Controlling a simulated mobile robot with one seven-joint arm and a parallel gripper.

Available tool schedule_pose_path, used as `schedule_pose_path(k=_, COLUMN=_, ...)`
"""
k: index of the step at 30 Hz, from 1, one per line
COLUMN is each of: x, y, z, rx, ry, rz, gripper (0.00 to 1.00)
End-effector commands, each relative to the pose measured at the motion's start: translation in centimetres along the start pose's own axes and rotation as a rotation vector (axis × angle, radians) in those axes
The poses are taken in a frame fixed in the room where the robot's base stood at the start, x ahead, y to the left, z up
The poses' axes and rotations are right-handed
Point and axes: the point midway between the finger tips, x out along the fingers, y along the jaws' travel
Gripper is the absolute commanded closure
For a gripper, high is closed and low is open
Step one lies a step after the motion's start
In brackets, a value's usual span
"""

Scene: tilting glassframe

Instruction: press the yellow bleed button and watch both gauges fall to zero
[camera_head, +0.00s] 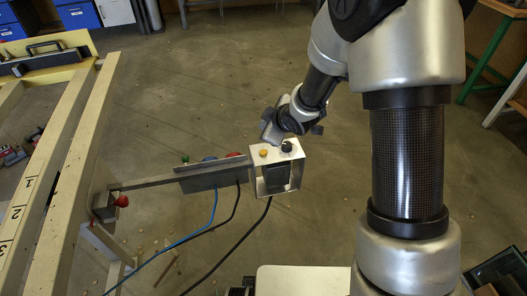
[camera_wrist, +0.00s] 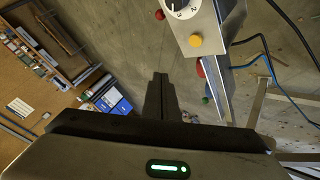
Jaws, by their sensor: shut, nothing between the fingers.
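The yellow button (camera_head: 263,152) sits on top of a small pale metal box (camera_head: 257,180) at the end of a horizontal arm. It also shows in the wrist view (camera_wrist: 195,41), right of and above my fingertips in the picture. My gripper (camera_head: 269,131) is just behind the box in the head view, apart from the button. In the wrist view my gripper (camera_wrist: 160,78) has its fingers together and empty. A black knob (camera_head: 287,146) is beside the button; its numbered dial (camera_wrist: 181,8) is partly cut off in the wrist view. I cannot make out either gauge.
A grey control bar (camera_head: 210,175) with red, blue and green parts adjoins the box. Blue and black cables hang below it. A pale frame (camera_head: 70,160) with numbered marks stands left. A green-legged table (camera_head: 485,60) is at right. Floor behind the box is mostly open.

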Motion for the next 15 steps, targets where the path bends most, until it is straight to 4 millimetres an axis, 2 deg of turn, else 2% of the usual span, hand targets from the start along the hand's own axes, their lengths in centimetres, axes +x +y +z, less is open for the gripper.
schedule_pose_path(k=15, x=4.5, y=-3.3, z=3.3, rx=0.0, ry=-0.001, rz=-0.001, gripper=1.0)
